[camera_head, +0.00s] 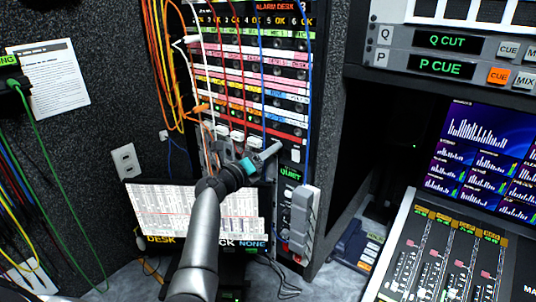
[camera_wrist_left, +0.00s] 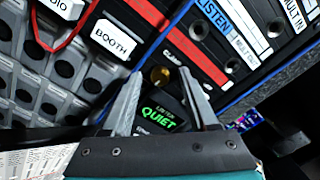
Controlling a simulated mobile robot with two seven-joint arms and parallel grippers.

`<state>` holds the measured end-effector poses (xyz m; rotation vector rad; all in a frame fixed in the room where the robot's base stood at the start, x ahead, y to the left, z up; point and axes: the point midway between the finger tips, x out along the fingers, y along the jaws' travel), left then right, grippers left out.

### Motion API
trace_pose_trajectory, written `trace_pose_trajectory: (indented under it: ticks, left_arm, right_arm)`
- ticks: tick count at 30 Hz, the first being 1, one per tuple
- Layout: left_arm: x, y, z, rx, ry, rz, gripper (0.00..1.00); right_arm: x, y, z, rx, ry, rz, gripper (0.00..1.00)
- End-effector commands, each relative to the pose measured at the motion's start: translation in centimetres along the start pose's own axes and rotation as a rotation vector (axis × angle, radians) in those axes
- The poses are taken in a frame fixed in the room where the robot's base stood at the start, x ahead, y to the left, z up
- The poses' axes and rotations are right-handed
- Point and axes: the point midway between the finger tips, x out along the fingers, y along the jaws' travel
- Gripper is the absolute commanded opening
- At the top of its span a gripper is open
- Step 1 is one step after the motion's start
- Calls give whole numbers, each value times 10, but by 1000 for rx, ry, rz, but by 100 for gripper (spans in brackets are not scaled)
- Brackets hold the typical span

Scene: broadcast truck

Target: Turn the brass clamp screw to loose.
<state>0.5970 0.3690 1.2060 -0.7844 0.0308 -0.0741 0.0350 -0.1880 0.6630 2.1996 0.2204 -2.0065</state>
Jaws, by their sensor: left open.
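The brass clamp screw (camera_wrist_left: 159,75) is a small round knob on the black rack panel in the left wrist view. It sits beside a "CLAMP" label, near a green "QUIET" display (camera_wrist_left: 159,112). My left gripper (camera_wrist_left: 160,82) is open, with one grey finger on each side of the screw in that view. I cannot tell whether the fingers touch it. In the head view my left gripper (camera_head: 270,152) reaches the lower part of the rack, close to the "QUIET" display (camera_head: 291,175). I cannot make out the screw there. My right gripper is not in view.
A patch rack (camera_head: 250,75) with several coloured cables stands behind the gripper. White-labelled plugs, one marked "BOOTH" (camera_wrist_left: 112,40), stick out close to the left finger.

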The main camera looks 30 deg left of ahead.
Motion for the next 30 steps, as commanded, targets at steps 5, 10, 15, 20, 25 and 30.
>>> trace_pose_trajectory:
  ticks: [5,10,15,20,25,30]
  left_arm:
    - [1,0,0,0,0,0,59]
    - [0,0,0,0,0,0,48]
    - [0,0,0,0,0,0,29]
    - [0,0,0,-1,0,0,11]
    - [0,0,0,-1,0,0,0]
    - [0,0,0,-1,0,0,0]
  right_arm:
    - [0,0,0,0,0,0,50]
    - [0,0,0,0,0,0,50]
    - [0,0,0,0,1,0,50]
    - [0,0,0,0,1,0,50]
    - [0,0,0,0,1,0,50]
    - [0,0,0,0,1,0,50]
